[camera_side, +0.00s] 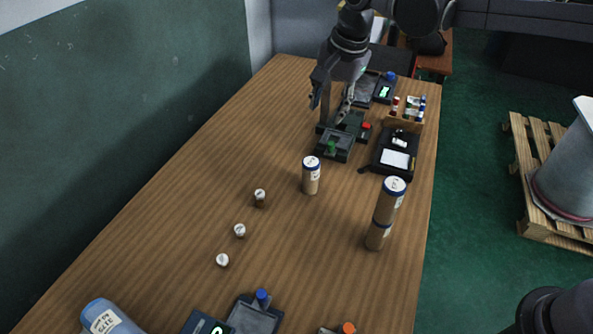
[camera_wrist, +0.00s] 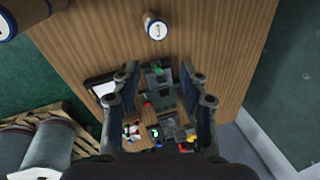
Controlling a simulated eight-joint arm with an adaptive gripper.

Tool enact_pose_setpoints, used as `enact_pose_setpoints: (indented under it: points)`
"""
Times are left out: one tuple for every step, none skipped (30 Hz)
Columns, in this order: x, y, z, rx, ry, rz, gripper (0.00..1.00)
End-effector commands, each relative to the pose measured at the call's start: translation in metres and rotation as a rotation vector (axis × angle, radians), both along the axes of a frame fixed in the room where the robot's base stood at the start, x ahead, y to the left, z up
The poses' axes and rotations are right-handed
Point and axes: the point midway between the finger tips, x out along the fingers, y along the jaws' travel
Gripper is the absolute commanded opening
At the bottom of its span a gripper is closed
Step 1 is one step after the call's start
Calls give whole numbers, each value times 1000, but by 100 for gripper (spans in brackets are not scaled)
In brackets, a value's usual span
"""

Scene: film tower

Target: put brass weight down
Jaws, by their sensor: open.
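My gripper (camera_side: 330,104) hangs over the far part of the wooden table, above or just beside a dark device with a green knob (camera_side: 331,147) and a red button (camera_side: 366,125). In the wrist view my gripper (camera_wrist: 160,78) has its fingers spread wide apart, with nothing visible between them. The dark device (camera_wrist: 158,78) shows below and between the fingers. I cannot make out a brass weight in either view. It may be hidden or too small to tell.
A cardboard canister (camera_side: 311,178) with a blue-rimmed lid stands in front of the device. Two stacked canisters (camera_side: 386,213) stand near the right edge. A black tray (camera_side: 394,153) and a small bottle rack (camera_side: 407,112) lie right of my gripper. Several small white-capped bottles (camera_side: 240,231) stand left of centre.

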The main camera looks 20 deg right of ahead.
Motion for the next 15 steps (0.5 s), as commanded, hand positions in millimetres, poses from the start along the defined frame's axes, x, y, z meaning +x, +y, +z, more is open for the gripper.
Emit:
enact_pose_setpoints:
  points:
    - [-11, -17, 7, -8, -23, 41, 44]
    - [-17, -24, 10, -14, -39, 72, 44]
    - [-25, -35, 14, -24, -58, 110, 44]
    - [-30, -43, 17, -31, -74, 140, 44]
    - [-37, -50, 19, -39, -89, 169, 44]
    - [-46, -61, 22, -51, -108, 207, 44]
    - [-52, -68, 23, -61, -124, 236, 44]
    - [-59, -75, 24, -71, -138, 264, 44]
    - [-68, -84, 25, -86, -158, 302, 44]
    - [-76, -91, 25, -98, -172, 330, 44]
    - [-83, -98, 25, -111, -188, 359, 44]
    - [-93, -106, 25, -128, -206, 396, 44]
    - [-100, -112, 24, -143, -220, 424, 44]
    - [-108, -119, 22, -157, -234, 451, 44]
    - [-118, -126, 20, -178, -251, 489, 44]
